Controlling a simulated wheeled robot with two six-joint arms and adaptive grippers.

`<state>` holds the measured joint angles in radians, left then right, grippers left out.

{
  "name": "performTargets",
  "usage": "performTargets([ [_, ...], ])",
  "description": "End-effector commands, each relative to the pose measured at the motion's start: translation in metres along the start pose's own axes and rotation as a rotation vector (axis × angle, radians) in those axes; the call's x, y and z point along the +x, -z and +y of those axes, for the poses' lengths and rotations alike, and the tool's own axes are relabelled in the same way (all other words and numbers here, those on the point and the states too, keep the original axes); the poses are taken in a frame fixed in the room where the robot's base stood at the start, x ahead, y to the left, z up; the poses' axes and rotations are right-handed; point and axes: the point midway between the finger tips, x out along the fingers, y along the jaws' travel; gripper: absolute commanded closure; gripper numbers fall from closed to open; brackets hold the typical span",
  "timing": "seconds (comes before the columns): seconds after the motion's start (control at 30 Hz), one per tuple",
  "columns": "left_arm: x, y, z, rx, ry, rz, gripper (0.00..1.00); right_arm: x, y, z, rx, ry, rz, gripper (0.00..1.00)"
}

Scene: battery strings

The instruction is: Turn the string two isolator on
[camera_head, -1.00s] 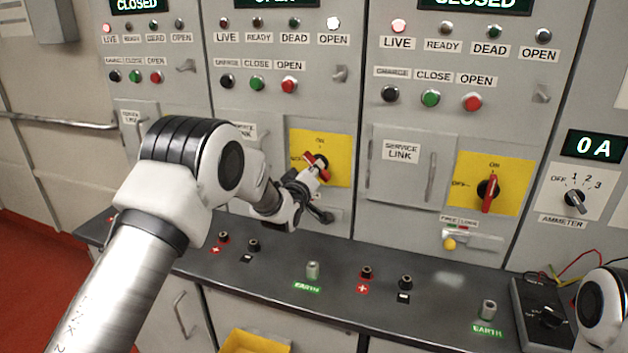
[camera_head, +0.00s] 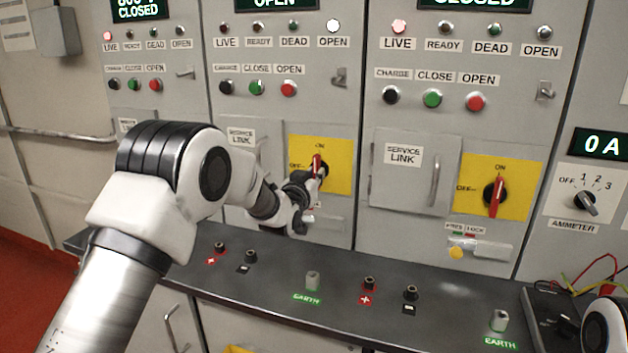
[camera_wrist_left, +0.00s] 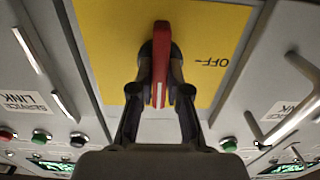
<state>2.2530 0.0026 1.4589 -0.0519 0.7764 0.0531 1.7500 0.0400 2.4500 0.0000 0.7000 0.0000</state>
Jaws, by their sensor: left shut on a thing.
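The string two isolator is the red handle (camera_head: 317,163) on the yellow plate (camera_head: 340,180) of the middle panel. Its handle stands upright, in line with the ON label, with OFF to its left. My left gripper (camera_head: 311,182) is shut on this handle, partly hiding it and the lower plate. In the left wrist view the red handle (camera_wrist_left: 161,65) sits between the two fingers (camera_wrist_left: 160,100), with the upside-down OFF label at its right. The middle panel's display (camera_head: 275,3) reads OPEN and its white OPEN lamp (camera_head: 333,26) is lit. My right gripper is out of view.
The right panel has another isolator (camera_head: 494,195) and a service link door (camera_head: 415,175). A dark shelf (camera_head: 255,290) with several terminals runs below the panels. A black meter (camera_head: 550,320) with leads stands at the right, close to part of my right arm.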

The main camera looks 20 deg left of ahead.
Motion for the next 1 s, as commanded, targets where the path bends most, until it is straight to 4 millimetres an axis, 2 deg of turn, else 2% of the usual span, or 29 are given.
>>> performTargets([
  [0.03, 0.0009, 0.0054, -0.0003, 0.009, 0.001, 0.012, 1.0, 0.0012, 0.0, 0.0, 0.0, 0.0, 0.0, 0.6],
  [0.57, 0.0009, 0.0064, -0.0003, 0.034, 0.001, 0.012, 1.0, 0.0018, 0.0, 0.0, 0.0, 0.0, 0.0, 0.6],
  [0.6, 0.0009, 0.0064, -0.0003, 0.034, 0.001, 0.012, 0.7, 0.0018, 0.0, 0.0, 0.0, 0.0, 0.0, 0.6],
  [0.63, 0.0009, 0.0061, -0.0003, 0.034, 0.001, 0.012, 0.6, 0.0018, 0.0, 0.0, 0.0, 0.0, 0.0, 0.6],
  [1.0, -0.0039, 0.002, -0.0001, 0.033, 0.0, 0.003, 0.59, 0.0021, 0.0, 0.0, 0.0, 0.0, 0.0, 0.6],
])
